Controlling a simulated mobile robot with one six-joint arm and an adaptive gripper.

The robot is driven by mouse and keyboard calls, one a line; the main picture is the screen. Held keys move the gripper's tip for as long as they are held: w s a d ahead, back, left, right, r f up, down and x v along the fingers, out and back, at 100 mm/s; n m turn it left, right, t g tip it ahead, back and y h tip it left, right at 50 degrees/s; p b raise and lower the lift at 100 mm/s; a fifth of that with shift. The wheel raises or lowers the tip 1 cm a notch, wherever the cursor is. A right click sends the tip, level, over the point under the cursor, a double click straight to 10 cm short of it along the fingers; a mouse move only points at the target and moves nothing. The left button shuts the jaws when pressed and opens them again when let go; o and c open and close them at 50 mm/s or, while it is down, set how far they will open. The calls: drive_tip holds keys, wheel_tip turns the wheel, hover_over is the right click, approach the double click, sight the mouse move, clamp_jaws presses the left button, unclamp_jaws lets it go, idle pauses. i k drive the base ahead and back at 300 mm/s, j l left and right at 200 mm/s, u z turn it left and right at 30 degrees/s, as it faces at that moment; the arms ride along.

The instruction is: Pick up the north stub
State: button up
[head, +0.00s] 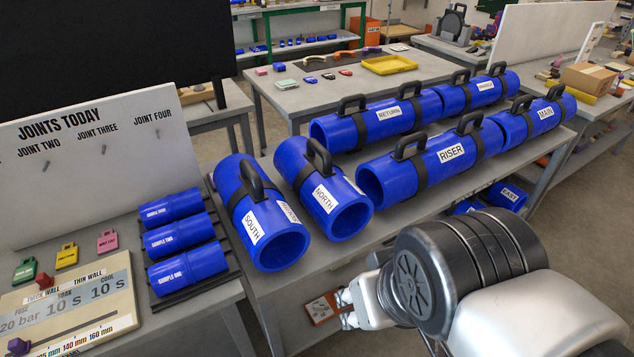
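The north stub (350,218) is a short, thick blue pipe piece with a white NORTH label and a black strap with a carry handle (319,157). It lies on the grey table in the middle of the head view, its open end facing me. The similar south stub (274,237) lies close on its left. My gripper (347,308) shows only in part at the lower middle, beyond my silver and black wrist. It is below and in front of the north stub, apart from it. Its fingers are small and partly hidden, so their opening is unclear.
Longer blue pipes labelled RISER (450,155), RETURN (388,117) and MAIN (545,115) lie right of and behind the stubs. Blue sample pipes (172,206) and a JOINTS TODAY board (85,150) stand at left.

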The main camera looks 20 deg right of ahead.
sight(339, 207)
drive_tip(key=u, duration=4.45)
drive_tip(key=z, duration=4.15)
drive_tip(key=i+l+z, duration=0.25)
drive_tip(key=i+l+u, duration=0.5)
drive_tip(key=u, duration=0.15)
drive_tip(key=i+l+u, duration=0.15)
drive_tip(key=l+u, duration=0.2)
drive_tip(key=l, duration=0.15)
